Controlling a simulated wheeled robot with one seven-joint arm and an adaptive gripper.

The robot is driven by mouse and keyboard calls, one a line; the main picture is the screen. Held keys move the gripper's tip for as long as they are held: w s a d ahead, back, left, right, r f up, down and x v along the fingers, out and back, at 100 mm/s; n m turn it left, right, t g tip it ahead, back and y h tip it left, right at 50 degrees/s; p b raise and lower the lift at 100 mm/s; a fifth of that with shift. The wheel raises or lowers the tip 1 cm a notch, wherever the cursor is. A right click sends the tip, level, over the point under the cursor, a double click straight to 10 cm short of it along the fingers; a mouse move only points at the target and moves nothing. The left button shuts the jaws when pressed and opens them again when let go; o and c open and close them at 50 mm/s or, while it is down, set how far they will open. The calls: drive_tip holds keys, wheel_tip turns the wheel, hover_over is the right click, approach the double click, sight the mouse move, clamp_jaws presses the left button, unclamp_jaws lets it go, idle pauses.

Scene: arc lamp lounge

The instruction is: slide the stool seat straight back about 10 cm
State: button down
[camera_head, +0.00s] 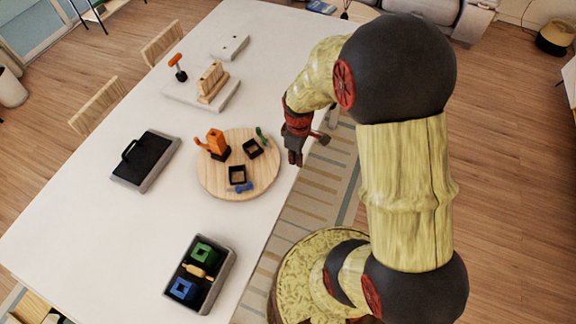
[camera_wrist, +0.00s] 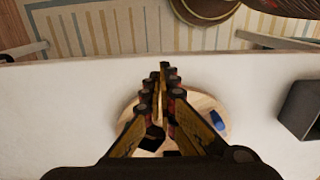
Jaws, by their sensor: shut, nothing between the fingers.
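A round light-wood disc (camera_head: 215,184) lies flat on the white table; it is the only thing I see that looks like a stool seat. It bears an orange block-like piece (camera_head: 216,143), two small black square trays (camera_head: 237,174), a blue piece (camera_head: 240,188) and a green piece (camera_head: 261,134). My gripper (camera_head: 295,157) is shut and empty, just right of the disc near the table edge in the head view. In the wrist view the shut fingers (camera_wrist: 164,78) partly hide the disc (camera_wrist: 207,106). I see no contact with it, and the height gap is unclear.
On the white table (camera_head: 90,222) are a dark grey case (camera_head: 146,160), an open grey bin (camera_head: 228,262) with blocks, a pale board (camera_head: 176,94) with a wooden stand, and a white box (camera_head: 230,46). Slatted chairs (camera_head: 98,105) line the far side. Bare tabletop surrounds the disc.

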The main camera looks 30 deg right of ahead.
sight(260, 162)
wheel_tip(260, 162, down, 10)
drive_tip(key=shift+s+a+f+b, duration=0.1)
drive_tip(key=shift+b, duration=0.3)
drive_tip(key=shift+w+a+r, duration=0.1)
drive_tip(key=shift+w+a, duration=0.3)
drive_tip(key=shift+w, duration=0.2)
drive_tip(key=shift+w+a+r, duration=0.1)
drive_tip(key=shift+w+a, duration=0.25)
drive_tip(key=shift+w, duration=0.2)
drive_tip(key=shift+w+a, duration=0.4)
drive_tip(key=shift+w, duration=0.15)
drive_tip(key=w+a, duration=0.2)
drive_tip(key=w+a+b, duration=0.1)
drive_tip(key=w+a, duration=0.1)
drive_tip(key=w, duration=0.1)
drive_tip(key=w+a, duration=0.2)
drive_tip(key=w, duration=0.1)
drive_tip(key=shift+w, duration=0.25)
drive_tip(key=shift+s, duration=0.1)
